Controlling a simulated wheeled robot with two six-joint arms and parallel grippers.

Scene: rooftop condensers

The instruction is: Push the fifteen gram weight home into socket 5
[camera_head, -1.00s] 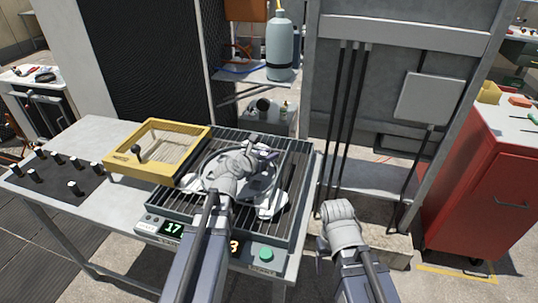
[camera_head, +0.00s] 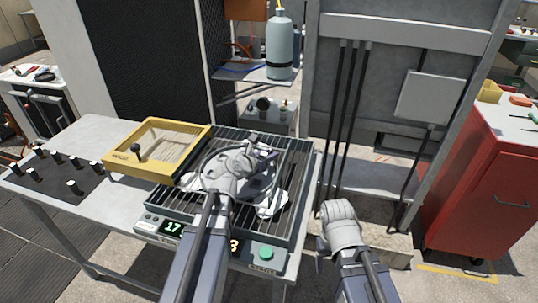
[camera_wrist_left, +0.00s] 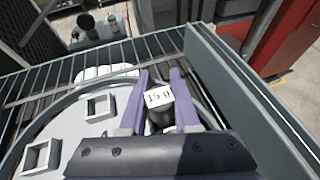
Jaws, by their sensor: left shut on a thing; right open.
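My left gripper (camera_head: 264,150) is over the grey round plate (camera_head: 213,160) on the grated bench unit. In the left wrist view its two purple fingers (camera_wrist_left: 160,95) are shut on a dark weight (camera_wrist_left: 160,117) with a white label reading "15 g". The weight is near the plate's rim. Two raised square sockets (camera_wrist_left: 100,107) show on the plate to its left. The weight's underside is hidden, so I cannot tell whether it sits in a socket, nor the socket's number. My right gripper (camera_head: 338,212) is off the bench's right side, open, its fingers mostly hidden by the wrist.
A yellow-framed tray (camera_head: 160,150) with a dark knob stands left of the unit. A dark mat (camera_head: 50,172) with several pegs lies at far left. A green button (camera_head: 266,252) and lit displays are on the front panel. A grey wall (camera_wrist_left: 240,85) stands close to the fingers.

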